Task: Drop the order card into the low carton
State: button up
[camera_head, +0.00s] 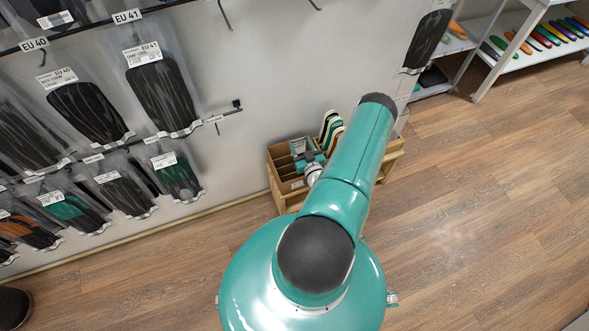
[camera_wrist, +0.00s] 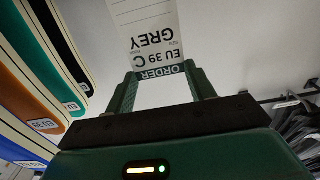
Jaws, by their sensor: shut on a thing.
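The order card (camera_wrist: 148,32) is white with a dark band and reads ORDER, EU 39 C, GREY, upside down in the wrist view. My gripper (camera_wrist: 160,72) has its two green fingers shut on the card's banded end, and the card sticks out beyond them. A small pale card (camera_head: 298,146) shows there. The height of the card over the carton cannot be told.
Packaged insoles (camera_head: 160,90) hang on wall hooks at left. White shelves (camera_head: 510,55) stand at back right. The wooden floor at right is clear.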

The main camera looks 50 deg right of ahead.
jog(key=o, duration=1)
jog(key=shift+w, duration=0.1)
jog(key=v, duration=1.4)
jog(key=shift+d, duration=0.1)
